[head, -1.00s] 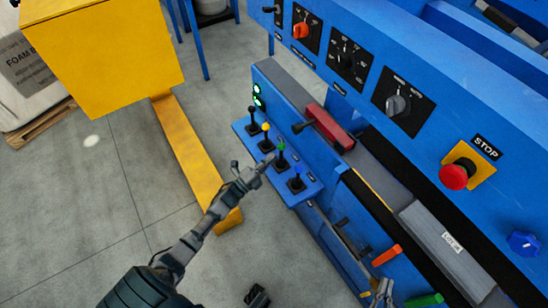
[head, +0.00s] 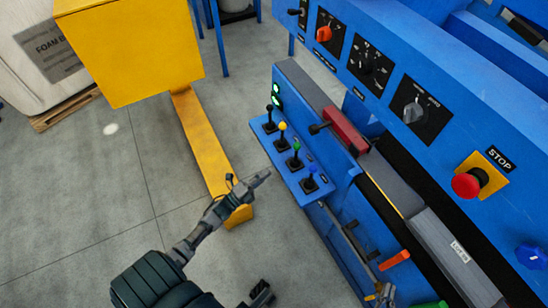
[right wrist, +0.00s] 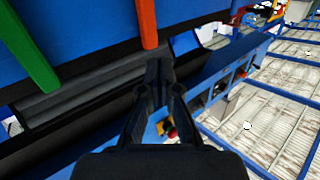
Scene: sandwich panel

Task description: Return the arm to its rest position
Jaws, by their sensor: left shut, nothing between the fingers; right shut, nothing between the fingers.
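My left gripper (head: 257,180) is shut and empty. Its arm comes up from the bottom of the head view. Its tip shows just left of the lever box (head: 279,166), with a small gap between them in the picture. The box carries a black lever (head: 269,118), a yellow lever (head: 282,133), a green lever (head: 296,154) and a blue lever (head: 311,177). My right gripper (head: 384,292) is partly seen at the bottom of the head view, by the blue machine. In the right wrist view, the right gripper (right wrist: 158,72) is shut with nothing between its fingers.
The blue machine panel, with a red stop button (head: 466,185), fills the right side. An orange handle (head: 394,260) and a green handle (head: 431,305) jut out near my right gripper. A yellow post (head: 212,158) stands left of the levers. Grey floor (head: 85,190) is open at left.

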